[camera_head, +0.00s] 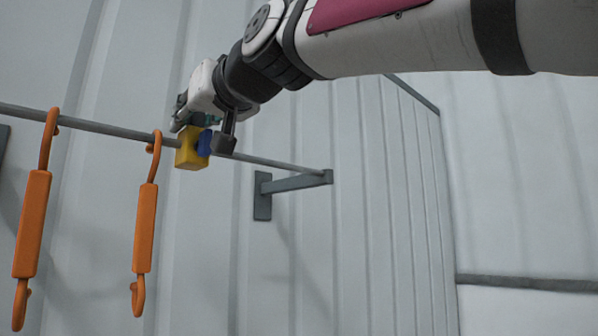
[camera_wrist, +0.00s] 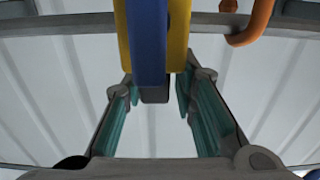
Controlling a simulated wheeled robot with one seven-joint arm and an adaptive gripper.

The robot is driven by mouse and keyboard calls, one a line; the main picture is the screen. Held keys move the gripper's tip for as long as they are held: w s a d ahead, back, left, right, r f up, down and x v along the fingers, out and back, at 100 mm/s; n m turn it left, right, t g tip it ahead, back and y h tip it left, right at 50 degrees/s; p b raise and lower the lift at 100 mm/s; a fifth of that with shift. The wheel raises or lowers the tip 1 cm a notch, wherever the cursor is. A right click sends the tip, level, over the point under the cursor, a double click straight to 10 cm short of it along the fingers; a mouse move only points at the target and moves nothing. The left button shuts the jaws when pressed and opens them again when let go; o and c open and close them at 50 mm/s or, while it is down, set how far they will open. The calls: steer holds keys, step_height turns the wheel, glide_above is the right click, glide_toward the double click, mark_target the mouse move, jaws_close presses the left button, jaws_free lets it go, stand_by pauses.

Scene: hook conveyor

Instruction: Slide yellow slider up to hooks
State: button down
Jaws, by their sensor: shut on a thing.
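The yellow slider (camera_head: 187,150) is a block on the grey rail, with a blue part (camera_head: 204,143) on its right side in the head view. My gripper (camera_head: 207,131) is at the slider, shut on it. In the wrist view the yellow slider (camera_wrist: 180,38) and its blue part stand between my teal-padded fingers (camera_wrist: 157,92); the exact contact is hard to see. The near orange hook (camera_head: 146,225) hangs just left of the slider, with a small gap. A second orange hook (camera_head: 33,222) hangs farther left. One hook end (camera_wrist: 252,25) shows in the wrist view.
The grey rail (camera_head: 265,162) runs to a wall bracket (camera_head: 290,183) at its right end. The rail is bare between the slider and the bracket. Pale ribbed wall panels stand behind it.

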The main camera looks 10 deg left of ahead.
steer(key=shift+s+a, duration=0.15)
steer(key=shift+s, duration=0.05)
steer(key=c, duration=1.4)
jaws_free()
steer(key=shift+c, duration=0.2)
steer(key=v, duration=1.2)
